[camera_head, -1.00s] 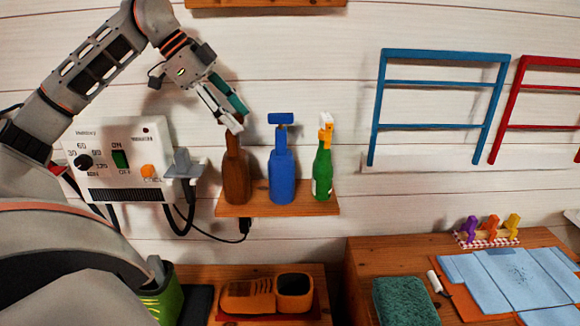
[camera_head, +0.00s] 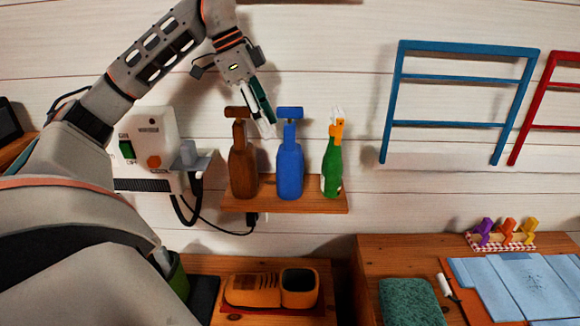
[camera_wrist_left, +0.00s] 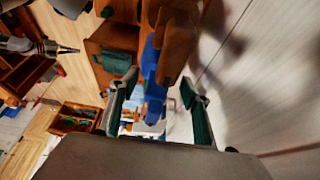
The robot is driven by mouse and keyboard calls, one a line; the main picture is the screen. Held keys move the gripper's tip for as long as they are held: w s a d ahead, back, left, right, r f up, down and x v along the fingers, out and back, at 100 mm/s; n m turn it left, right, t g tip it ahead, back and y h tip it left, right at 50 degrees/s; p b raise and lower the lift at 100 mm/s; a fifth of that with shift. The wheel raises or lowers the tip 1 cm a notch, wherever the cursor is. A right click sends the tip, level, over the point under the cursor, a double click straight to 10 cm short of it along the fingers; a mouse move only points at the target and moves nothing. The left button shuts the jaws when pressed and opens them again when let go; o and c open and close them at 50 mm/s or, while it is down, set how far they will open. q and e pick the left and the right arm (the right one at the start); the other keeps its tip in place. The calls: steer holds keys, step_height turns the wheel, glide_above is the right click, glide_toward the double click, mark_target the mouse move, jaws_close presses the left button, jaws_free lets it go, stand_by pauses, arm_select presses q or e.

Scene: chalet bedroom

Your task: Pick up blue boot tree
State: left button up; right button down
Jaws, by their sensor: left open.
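The blue boot tree (camera_head: 290,170) stands upright in the middle of a small wooden wall shelf (camera_head: 255,205), with a flat handle on top. My left gripper (camera_head: 266,124) is open and empty, pointing down just left of the blue handle, between the brown and blue tops. In the left wrist view, the blue boot tree (camera_wrist_left: 150,66) shows beyond the open fingers, partly hidden by the brown one (camera_wrist_left: 178,40). My right gripper is out of view.
A white control box (camera_head: 150,140) with a grey bracket is on the wall left of the shelf. Blue (camera_head: 455,84) and red wall racks hang at the right. Below are an orange shoe-shaped holder (camera_head: 270,290), a green sponge (camera_head: 410,302) and light blue cloth (camera_head: 520,285).

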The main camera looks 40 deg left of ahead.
mark_target(286, 123)
arm_select(q)
steer(key=w+d, duration=0.2)
steer(key=shift+w+d+r+p, duration=0.1)
steer(key=shift+d+p, duration=0.25)
steer(key=shift+d, duration=0.05)
steer(key=shift+w+d+f, duration=0.25)
steer(key=shift+f, duration=0.25)
steer(key=shift+w+d+f, duration=0.25)
steer(key=shift+f, duration=0.7)
steer(key=shift+w+d, duration=0.1)
jaws_close()
